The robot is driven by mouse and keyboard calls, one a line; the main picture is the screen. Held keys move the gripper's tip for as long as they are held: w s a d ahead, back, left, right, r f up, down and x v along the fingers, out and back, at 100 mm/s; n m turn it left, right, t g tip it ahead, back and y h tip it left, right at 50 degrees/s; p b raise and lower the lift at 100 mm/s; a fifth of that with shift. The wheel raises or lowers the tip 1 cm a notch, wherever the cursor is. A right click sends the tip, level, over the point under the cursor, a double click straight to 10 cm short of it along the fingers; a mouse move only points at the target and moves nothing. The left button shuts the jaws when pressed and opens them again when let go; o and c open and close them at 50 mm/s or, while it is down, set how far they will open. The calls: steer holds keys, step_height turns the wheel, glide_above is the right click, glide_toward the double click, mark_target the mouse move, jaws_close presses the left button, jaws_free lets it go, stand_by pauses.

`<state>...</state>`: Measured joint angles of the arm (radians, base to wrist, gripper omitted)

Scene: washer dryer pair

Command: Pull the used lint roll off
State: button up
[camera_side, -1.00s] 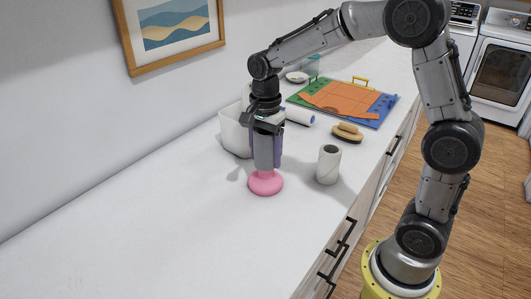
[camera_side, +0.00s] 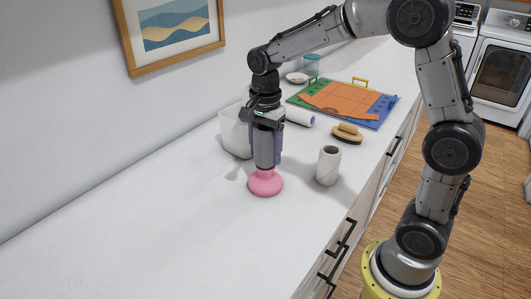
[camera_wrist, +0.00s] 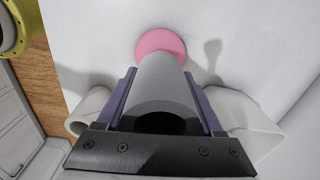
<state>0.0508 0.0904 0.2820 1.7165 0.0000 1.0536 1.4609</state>
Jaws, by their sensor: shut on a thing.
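The used lint roll (camera_side: 263,152) is a grey cylinder standing upright over a round pink base (camera_side: 266,184) on the counter. My gripper (camera_side: 265,160) points straight down with its purple fingers on both sides of the roll, shut on it. In the wrist view the roll (camera_wrist: 162,82) lies between the fingertips (camera_wrist: 160,74), its open hollow end facing the camera. The pink base (camera_wrist: 160,43) shows beyond its far end. The side view shows a short pink neck under the roll; whether the roll is still seated on it I cannot tell.
A white roll (camera_side: 328,166) stands upright to the right. A white bin (camera_side: 235,135) is close behind-left of my gripper. A white cylinder with a blue end (camera_side: 300,117), a brush (camera_side: 347,133) and a cutting mat (camera_side: 375,117) lie farther back. The front-left counter is clear.

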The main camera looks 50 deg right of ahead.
step_height(320, 180, up, 10)
steer(key=shift+r, duration=0.15)
stand_by(1.4)
